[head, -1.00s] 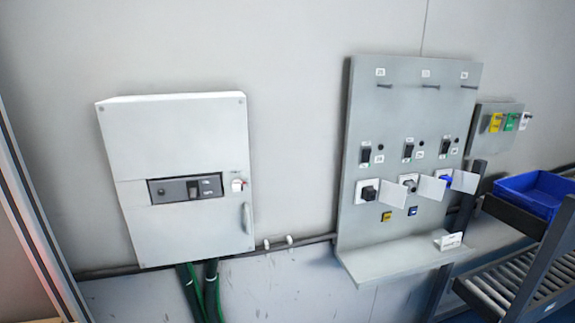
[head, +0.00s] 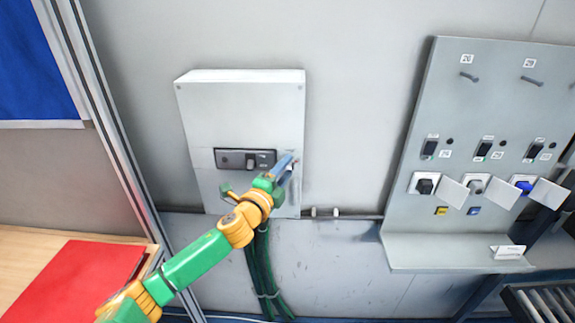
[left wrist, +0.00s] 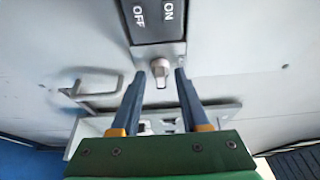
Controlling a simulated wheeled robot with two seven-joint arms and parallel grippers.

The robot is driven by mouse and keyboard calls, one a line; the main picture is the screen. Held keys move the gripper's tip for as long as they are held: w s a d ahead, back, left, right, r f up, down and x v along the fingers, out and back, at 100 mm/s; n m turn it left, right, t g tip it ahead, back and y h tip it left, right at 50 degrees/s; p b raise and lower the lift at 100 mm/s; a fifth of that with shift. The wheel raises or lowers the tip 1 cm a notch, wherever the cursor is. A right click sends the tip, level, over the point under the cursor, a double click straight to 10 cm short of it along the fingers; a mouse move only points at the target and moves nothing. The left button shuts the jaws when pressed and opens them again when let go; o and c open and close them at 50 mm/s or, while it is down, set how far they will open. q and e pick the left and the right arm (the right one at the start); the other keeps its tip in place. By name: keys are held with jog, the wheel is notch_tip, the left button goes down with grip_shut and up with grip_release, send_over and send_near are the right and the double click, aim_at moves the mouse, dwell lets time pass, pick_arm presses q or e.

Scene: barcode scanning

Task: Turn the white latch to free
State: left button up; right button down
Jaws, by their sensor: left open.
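The white latch (left wrist: 159,67) shows in the left wrist view as a small pale knob on a light plate, beside the black ON/OFF plate (left wrist: 155,18). In the head view my left gripper hides it at the right side of the grey-white cabinet (head: 243,112). My left gripper (head: 289,165) is open in front of the cabinet. In the left wrist view its two blue fingers (left wrist: 158,76) stand on either side of the knob. I cannot tell whether they touch it. The dark switch panel (head: 232,158) is left of the fingertips. My right gripper is not in view.
A bar handle (left wrist: 95,88) sticks out from the cabinet left of the fingers in the left wrist view. Green cables (head: 262,262) hang below the cabinet. A grey panel (head: 415,215) with plugs and switches is at right. A metal post (head: 112,135) and red sheet (head: 75,282) are at left.

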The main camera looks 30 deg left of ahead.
pick_arm(q)
jog(key=shift+w+d, duration=0.15)
jog(key=shift+w, duration=0.1)
jog(key=shift+s, duration=0.1)
jog(key=shift+c, duration=0.2)
grip_shut()
